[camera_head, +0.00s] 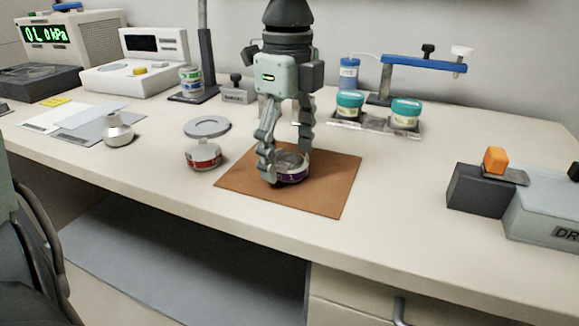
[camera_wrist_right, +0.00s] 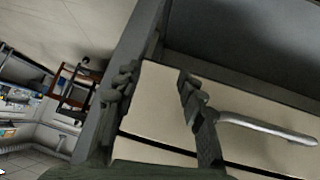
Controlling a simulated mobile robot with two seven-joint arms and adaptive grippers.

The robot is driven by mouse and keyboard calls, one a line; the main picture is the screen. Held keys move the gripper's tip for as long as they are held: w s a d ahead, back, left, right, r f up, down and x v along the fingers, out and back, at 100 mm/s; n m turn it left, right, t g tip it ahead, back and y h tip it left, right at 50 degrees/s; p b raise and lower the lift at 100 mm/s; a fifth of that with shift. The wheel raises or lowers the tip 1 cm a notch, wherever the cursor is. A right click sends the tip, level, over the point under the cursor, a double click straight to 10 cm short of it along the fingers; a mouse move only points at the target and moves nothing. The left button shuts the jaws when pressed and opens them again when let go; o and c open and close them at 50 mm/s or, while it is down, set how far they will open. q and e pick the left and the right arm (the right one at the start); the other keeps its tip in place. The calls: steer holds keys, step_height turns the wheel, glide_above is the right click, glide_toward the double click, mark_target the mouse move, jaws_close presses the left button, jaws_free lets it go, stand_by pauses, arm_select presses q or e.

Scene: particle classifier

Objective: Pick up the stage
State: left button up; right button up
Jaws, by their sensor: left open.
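A round, shallow metal stage (camera_head: 293,179) with a purple band sits on the brown mat (camera_head: 331,196). My left gripper (camera_head: 285,172) points straight down over it, with its fingers parted and on either side of the stage. The near finger covers its left part, and I cannot tell whether the fingers touch it. A similar round piece with a red band (camera_head: 204,158) stands left of the mat. In the right wrist view my right gripper (camera_wrist_right: 158,90) has its fingers apart with nothing between them, near a drawer front.
A grey disc (camera_head: 207,127) lies behind the red-banded piece. A metal flask (camera_head: 118,133) stands further left. Two teal-lidded jars (camera_head: 349,104) stand behind the mat. A dark block with an orange knob (camera_head: 495,161) is at right. The front bench right of the mat is clear.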

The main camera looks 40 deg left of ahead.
arm_select(q)
steer(key=c, duration=1.3)
steer(key=shift+c, duration=0.2)
